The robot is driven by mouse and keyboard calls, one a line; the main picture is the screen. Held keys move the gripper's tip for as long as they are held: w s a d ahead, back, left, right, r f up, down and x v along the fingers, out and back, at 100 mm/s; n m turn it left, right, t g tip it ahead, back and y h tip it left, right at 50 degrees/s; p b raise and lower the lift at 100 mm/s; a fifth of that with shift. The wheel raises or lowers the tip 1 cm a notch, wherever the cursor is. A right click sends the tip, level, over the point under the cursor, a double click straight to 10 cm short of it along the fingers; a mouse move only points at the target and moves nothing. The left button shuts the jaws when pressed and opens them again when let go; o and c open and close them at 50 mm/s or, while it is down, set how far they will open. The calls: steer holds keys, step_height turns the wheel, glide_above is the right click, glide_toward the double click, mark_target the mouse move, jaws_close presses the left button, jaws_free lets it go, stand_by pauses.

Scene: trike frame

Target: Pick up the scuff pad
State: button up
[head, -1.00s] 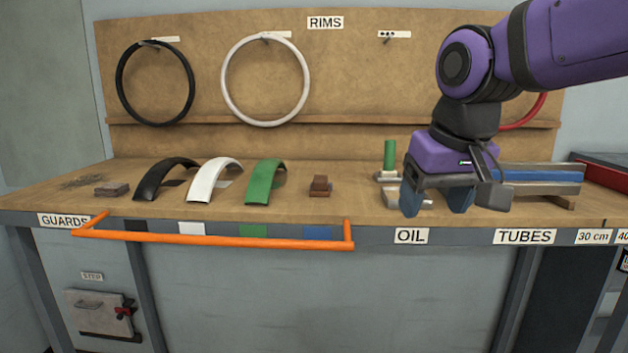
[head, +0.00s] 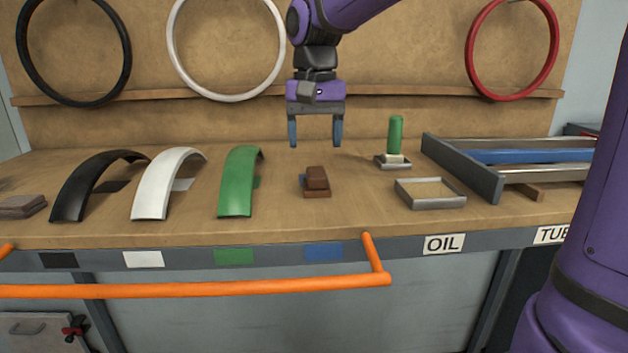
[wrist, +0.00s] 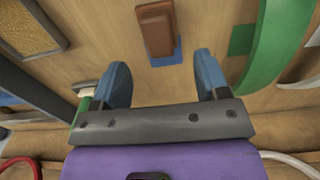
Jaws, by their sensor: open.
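A reddish-brown, two-tiered block (head: 316,179), which looks like the scuff pad, lies on the bench right of the green guard. In the wrist view the block (wrist: 156,30) sits over a blue patch (wrist: 166,54), beyond my fingertips. My gripper (head: 315,143) is open and empty, pointing down above and slightly behind the block, apart from it. Its two blue fingers also show in the wrist view (wrist: 160,78), with bare bench between them.
Green (head: 240,182), white (head: 166,185) and black (head: 88,187) curved guards stand to the left, with a grey-brown pad (head: 22,206) beyond. A shallow tray (head: 430,193) and a green-handled tool (head: 395,137) are to the right. An orange rail (head: 200,289) runs along the front.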

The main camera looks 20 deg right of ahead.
mark_target(316, 171)
steer(key=shift+w+d+f, duration=0.15)
steer(key=shift+f, duration=1.7)
steer(key=shift+w+d+f, duration=0.1)
steer(key=shift+f, duration=1.7)
steer(key=c, duration=1)
steer(key=shift+r, duration=0.1)
steer(key=shift+r, duration=0.35)
step_height(316, 171, up, 3)
steer(key=s, duration=1)
steer(key=s+r, duration=0.1)
steer(key=s, duration=0.5)
steer(key=shift+d+r, duration=0.1)
steer(key=shift+d, duration=0.3)
